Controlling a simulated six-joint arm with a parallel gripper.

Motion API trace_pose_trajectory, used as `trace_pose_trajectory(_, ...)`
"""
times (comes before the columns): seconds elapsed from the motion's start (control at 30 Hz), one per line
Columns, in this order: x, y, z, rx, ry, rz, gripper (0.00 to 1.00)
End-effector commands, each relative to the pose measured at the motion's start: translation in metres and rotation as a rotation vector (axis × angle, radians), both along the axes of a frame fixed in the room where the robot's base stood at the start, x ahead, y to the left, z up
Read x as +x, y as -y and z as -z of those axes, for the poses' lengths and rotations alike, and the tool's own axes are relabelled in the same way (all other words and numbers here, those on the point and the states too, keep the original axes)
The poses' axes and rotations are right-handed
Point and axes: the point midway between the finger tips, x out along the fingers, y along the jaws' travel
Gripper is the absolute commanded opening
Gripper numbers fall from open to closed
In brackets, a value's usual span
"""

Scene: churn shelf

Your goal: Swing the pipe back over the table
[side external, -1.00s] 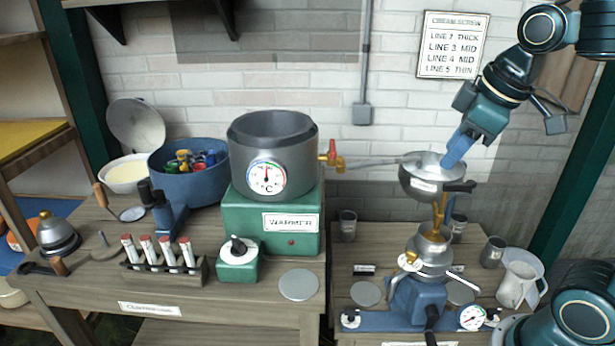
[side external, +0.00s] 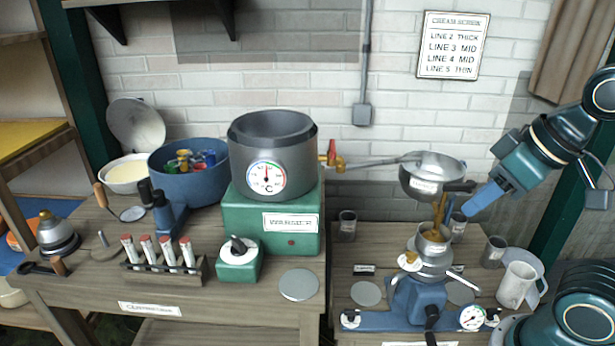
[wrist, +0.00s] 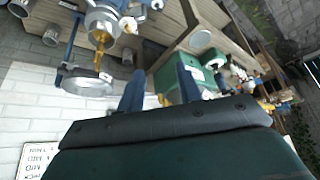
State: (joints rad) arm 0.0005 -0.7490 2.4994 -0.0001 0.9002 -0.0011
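The thin grey pipe (side external: 375,162) runs right from the brass tap with a red handle (side external: 333,156) on the warmer pot (side external: 272,160). Its far end reaches the rim of the metal supply bowl (side external: 420,184), over the separator. Amber liquid (side external: 438,208) streams from the bowl into the separator's top cup (side external: 433,242). My gripper (side external: 470,206) is right of the bowl, apart from the pipe, fingers pointing down-left. In the wrist view my gripper (wrist: 160,85) shows two blue fingers spread with nothing between them.
The green warmer base (side external: 240,215) stands on the left table, with a rack of red-topped tubes (side external: 165,265) and a blue tub (side external: 190,182). A clear jug (side external: 516,285) and small metal cups (side external: 493,252) stand right of the separator.

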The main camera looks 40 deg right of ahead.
Motion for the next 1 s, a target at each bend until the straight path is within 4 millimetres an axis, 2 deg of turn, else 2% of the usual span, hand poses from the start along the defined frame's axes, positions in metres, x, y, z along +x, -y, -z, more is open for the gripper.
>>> trace_pose_trajectory(0.23,0.0,0.0,0.0,0.0,0.0,0.001,0.35)
trace_pose_trajectory(0.4,0.002,0.001,-0.002,0.001,-0.001,0.005,0.02)
trace_pose_trajectory(0.57,0.014,0.005,-0.009,0.001,-0.007,0.028,0.0)
trace_pose_trajectory(0.77,0.047,0.018,-0.027,0.003,-0.026,0.091,0.0)
trace_pose_trajectory(1.0,0.1,0.046,-0.046,0.008,-0.052,0.189,0.0)
